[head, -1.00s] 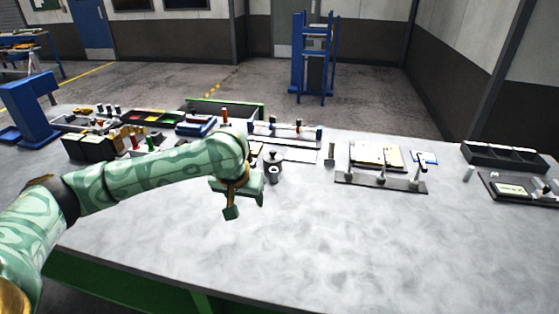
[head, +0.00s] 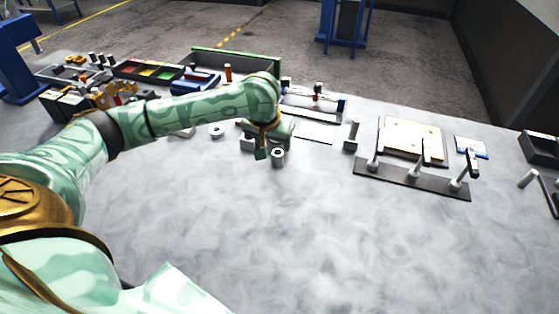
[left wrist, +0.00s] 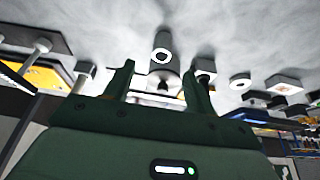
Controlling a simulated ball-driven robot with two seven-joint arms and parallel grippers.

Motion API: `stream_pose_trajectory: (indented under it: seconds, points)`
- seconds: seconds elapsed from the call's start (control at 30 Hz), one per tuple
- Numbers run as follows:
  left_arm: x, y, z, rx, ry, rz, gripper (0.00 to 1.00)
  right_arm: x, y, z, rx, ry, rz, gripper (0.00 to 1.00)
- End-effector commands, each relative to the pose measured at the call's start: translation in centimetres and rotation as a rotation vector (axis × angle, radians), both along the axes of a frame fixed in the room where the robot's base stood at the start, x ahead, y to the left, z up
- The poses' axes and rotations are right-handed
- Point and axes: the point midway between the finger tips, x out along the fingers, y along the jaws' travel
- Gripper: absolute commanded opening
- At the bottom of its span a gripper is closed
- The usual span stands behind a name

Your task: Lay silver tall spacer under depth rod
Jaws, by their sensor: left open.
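A silver tall spacer (head: 278,158), a short upright tube with a hole in its top, stands on the grey table in the head view. The left wrist view shows a ringed silver cylinder (left wrist: 161,44), apparently this spacer, just beyond and between my fingertips. My left gripper (head: 263,149) is beside it on the left, open and empty; both fingers also show in the left wrist view (left wrist: 160,70). I cannot tell for sure which part is the depth rod; a grey post on a small block (head: 352,134) stands to the right. My right gripper is out of view.
A dark bar with several upright pins (head: 412,178) stands to the right, before a pale board (head: 411,137). A blue-ended rack (head: 315,101) is behind my gripper. A white ring (head: 217,131) lies to the left. The front of the table is clear.

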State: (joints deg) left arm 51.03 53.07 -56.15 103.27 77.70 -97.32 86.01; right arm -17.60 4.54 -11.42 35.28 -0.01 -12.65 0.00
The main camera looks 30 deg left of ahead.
Motion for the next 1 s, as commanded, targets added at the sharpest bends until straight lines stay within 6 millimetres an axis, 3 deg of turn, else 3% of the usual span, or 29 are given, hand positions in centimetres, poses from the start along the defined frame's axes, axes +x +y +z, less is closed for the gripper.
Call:
stream_pose_trajectory:
  seconds: [0.03, 0.1, 0.37, 0.6, 0.9, 0.93, 1.0]
  points:
    - [0.4, 0.1, -1.7, -0.001, 0.004, 0.002, 0.55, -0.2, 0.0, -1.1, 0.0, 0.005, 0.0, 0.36]
    - [1.0, 0.3, -2.9, 0.001, 0.003, 0.002, 0.55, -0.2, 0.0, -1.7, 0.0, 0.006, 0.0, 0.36]
    - [2.0, 0.6, -4.9, 0.0, 0.001, 0.002, 0.55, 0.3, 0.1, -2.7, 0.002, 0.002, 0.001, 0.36]
    - [3.7, 1.4, -8.4, 0.001, 0.002, 0.001, 0.55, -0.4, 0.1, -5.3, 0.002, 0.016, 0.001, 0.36]
    - [4.0, 1.5, -8.7, 0.002, -0.002, -0.001, 0.55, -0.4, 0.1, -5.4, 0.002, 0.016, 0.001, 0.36]
    - [4.0, 1.5, -8.7, 0.002, -0.002, -0.001, 0.53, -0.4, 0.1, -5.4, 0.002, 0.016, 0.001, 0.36]
    - [4.0, 1.5, -8.7, 0.002, -0.002, -0.001, 0.33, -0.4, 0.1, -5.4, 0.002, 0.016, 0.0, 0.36]
